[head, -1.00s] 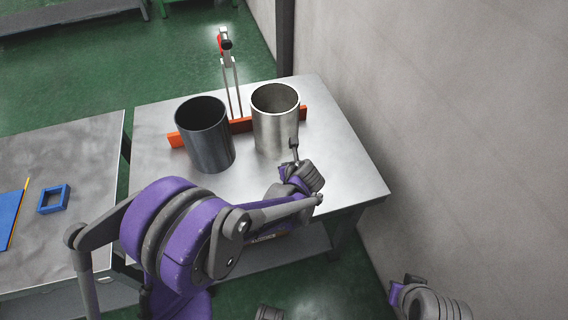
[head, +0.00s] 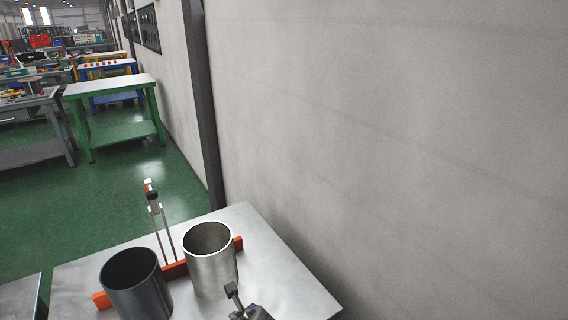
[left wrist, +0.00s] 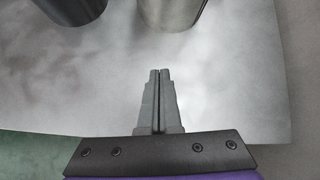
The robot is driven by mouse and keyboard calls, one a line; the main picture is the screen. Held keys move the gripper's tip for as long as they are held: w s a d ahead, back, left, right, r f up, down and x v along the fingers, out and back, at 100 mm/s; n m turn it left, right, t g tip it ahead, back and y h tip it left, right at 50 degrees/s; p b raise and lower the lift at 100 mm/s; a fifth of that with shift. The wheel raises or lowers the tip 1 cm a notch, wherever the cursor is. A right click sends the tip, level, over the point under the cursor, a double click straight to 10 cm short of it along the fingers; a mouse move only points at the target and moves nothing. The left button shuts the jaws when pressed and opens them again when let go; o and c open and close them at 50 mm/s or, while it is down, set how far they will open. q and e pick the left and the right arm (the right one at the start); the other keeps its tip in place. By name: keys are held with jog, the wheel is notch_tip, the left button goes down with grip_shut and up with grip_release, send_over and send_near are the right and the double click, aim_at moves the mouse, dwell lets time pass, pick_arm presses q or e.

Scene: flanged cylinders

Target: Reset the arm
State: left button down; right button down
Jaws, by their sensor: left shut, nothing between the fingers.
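My left gripper (head: 233,291) shows at the bottom of the head view, just in front of the light metal cylinder (head: 211,262). In the left wrist view its fingers (left wrist: 159,74) are together with nothing between them, over bare table top. The light cylinder stands upright at the top of that view (left wrist: 172,12). The dark cylinder (head: 136,287) stands to its left, and its lower part shows in the left wrist view (left wrist: 72,8). A gap separates the fingers from both cylinders in the wrist view. My right gripper is not in view.
A plain wall (head: 400,150) runs along the right. A green table (head: 110,92) and other benches stand far back, beyond open green floor (head: 150,176).

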pick_arm(q)
jog(key=s+a+r+n+h+p, duration=0.1)
jog(key=s+r+n+p, duration=0.1)
jog(key=s+n, duration=0.4)
jog(key=s+a+r+n+g+h+p, duration=0.1)
jog(key=s+r+n+h+p, duration=0.1)
jog(key=s+n, duration=0.5)
jog(key=s+a+r+n+h+p, duration=0.1)
jog(key=s+n, duration=0.5)
jog(key=n, duration=0.8)
notch_tip(320, 180, up, 2)
jog(key=shift+s+a+r+g+h+p, duration=0.25)
jog(key=shift+a+g+h+p, duration=0.15)
jog(key=shift+a+p, duration=0.15)
jog(key=shift+a, duration=0.1)
